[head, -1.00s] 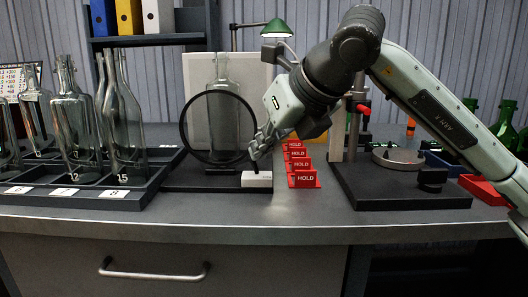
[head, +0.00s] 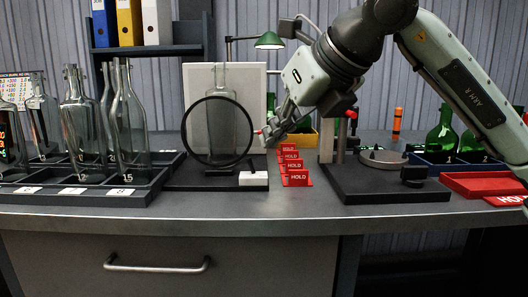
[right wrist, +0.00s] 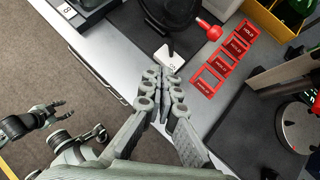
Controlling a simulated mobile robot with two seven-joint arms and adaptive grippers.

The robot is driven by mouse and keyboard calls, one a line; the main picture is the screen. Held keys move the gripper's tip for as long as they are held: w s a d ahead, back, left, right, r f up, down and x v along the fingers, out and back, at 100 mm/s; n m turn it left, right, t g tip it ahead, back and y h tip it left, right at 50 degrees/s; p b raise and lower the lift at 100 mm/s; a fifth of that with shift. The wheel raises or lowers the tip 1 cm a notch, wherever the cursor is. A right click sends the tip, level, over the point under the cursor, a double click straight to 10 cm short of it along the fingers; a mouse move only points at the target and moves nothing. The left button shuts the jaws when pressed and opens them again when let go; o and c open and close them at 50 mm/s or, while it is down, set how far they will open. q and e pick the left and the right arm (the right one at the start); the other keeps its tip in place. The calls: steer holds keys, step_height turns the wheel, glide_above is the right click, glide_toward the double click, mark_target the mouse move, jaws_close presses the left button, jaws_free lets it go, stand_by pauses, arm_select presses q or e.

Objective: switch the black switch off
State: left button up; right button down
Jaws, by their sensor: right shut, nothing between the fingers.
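The black switch (head: 250,167) is a small dark lever on a white block (head: 253,179), at the front right of the dark stand with the round black ring. Its exact tilt is too small to tell. The white block also shows in the right wrist view (right wrist: 168,57), just beyond the fingertips. My right gripper (head: 268,139) is shut and empty, above and slightly right of the switch, apart from it in the head view. It also shows in the right wrist view (right wrist: 160,75). My left gripper (right wrist: 50,112) shows only there, over the floor, its fingers apart and empty.
A clear bottle stands behind the black ring (head: 183,130). Red HOLD signs (head: 296,178) stand right of the switch. A rack (head: 150,184) of clear bottles is at left. A dark stand (head: 390,188) with a round plate and a red tray (head: 480,187) are at right.

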steer(key=shift+s+d+r, duration=0.2)
steer(key=shift+s+r, duration=0.3)
steer(key=shift+r, duration=0.3)
steer(key=shift+s+d+r, duration=0.2)
steer(key=shift+s+r, duration=0.35)
steer(key=shift+r, duration=0.25)
steer(key=shift+s+d+r, duration=0.2)
steer(key=shift+s+r, duration=0.3)
steer(key=shift+r, duration=0.3)
